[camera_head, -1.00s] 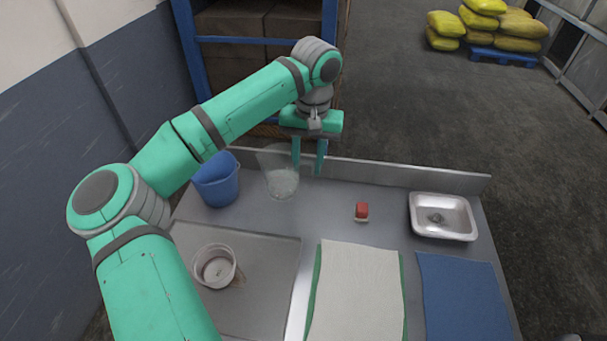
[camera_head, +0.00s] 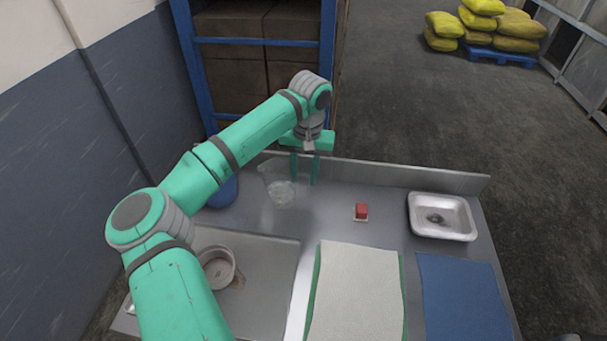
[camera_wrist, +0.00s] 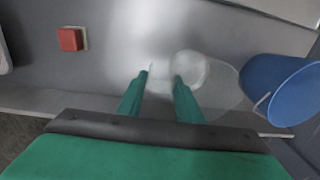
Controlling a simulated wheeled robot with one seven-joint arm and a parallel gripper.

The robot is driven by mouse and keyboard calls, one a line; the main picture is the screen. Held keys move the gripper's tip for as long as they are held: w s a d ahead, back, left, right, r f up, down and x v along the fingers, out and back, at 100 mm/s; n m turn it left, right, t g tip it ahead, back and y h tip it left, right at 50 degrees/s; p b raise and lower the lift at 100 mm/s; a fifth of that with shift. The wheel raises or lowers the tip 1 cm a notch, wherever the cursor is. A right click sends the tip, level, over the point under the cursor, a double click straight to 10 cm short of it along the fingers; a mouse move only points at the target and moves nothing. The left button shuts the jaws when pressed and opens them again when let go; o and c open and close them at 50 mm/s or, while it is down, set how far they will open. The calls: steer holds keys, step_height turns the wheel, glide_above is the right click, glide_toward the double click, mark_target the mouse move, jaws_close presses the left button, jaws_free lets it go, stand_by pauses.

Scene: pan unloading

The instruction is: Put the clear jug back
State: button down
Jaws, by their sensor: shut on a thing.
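The clear jug (camera_head: 277,181) is see-through and stands roughly upright at the back of the metal counter, right of the blue bucket. The wrist view shows the jug (camera_wrist: 213,90) from above, between my fingers and the bucket. My gripper (camera_head: 305,178) points down at the jug's right side. It is shut on the jug there, and its green fingers (camera_wrist: 161,78) also show in the wrist view. The part between the fingers is too faint to make out, likewise whether the jug's base touches the counter.
The blue bucket (camera_head: 224,192) stands left, partly behind my arm. A pale round pot (camera_head: 216,268) sits in the shallow basin at front left. A raised lip edges the back.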

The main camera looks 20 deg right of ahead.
steer(key=shift+f, duration=0.1)
steer(key=c, duration=1.3)
jaws_free()
steer(key=shift+o, duration=0.2)
step_height(320, 180, up, 12)
steer(key=shift+s+d, duration=0.25)
